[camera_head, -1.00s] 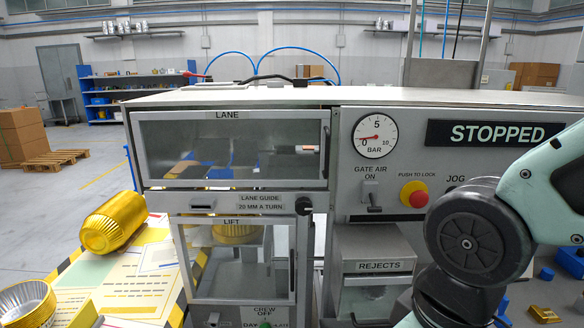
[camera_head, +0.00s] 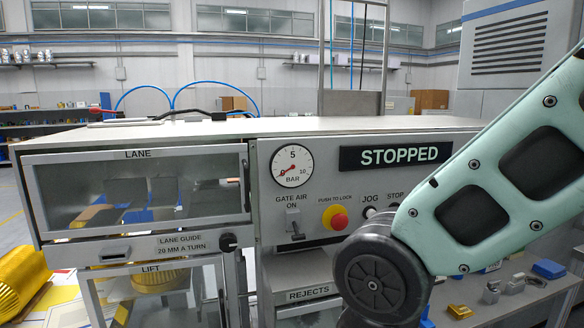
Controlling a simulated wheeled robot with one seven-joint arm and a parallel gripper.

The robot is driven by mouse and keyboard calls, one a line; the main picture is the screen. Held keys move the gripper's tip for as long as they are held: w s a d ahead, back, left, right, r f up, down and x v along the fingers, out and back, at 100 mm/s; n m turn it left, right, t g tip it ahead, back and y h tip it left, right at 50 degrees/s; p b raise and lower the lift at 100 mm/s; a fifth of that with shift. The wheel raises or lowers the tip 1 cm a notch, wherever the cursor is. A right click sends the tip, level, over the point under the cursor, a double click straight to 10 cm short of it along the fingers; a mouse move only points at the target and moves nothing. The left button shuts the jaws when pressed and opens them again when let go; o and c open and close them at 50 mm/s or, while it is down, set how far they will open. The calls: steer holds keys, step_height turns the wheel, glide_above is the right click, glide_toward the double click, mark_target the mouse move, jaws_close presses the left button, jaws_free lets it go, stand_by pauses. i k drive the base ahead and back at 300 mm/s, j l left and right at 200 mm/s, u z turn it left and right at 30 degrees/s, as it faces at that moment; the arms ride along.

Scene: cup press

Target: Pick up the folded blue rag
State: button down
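A small flat blue item (camera_head: 548,269) lies on the grey surface at the far right, to the right of some metal parts. It may be the folded blue rag, but it is too small to tell. Another bit of blue (camera_head: 427,316) shows low beside my arm and is mostly hidden. My arm crosses the right side of the view, and its joint covers part of the machine's front. My gripper is out of the picture.
The press machine (camera_head: 345,125) fills the middle, its display reading STOPPED. It has a lane window (camera_head: 140,190), a red stop button (camera_head: 335,217) and a rejects bin (camera_head: 307,295). Grey metal parts (camera_head: 491,292) and a gold piece (camera_head: 460,311) lie at the right. A gold cup stack (camera_head: 22,280) is at the lower left.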

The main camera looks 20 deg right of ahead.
mark_target(548, 269)
steer(key=z, duration=1.8)
steer(key=i+u, duration=0.25)
steer(key=i, duration=0.3)
steer(key=i+l+u, duration=0.15)
steer(key=i+u, duration=0.15)
steer(key=i, duration=0.2)
steer(key=i+l+u, duration=0.25)
steer(key=i, duration=0.3)
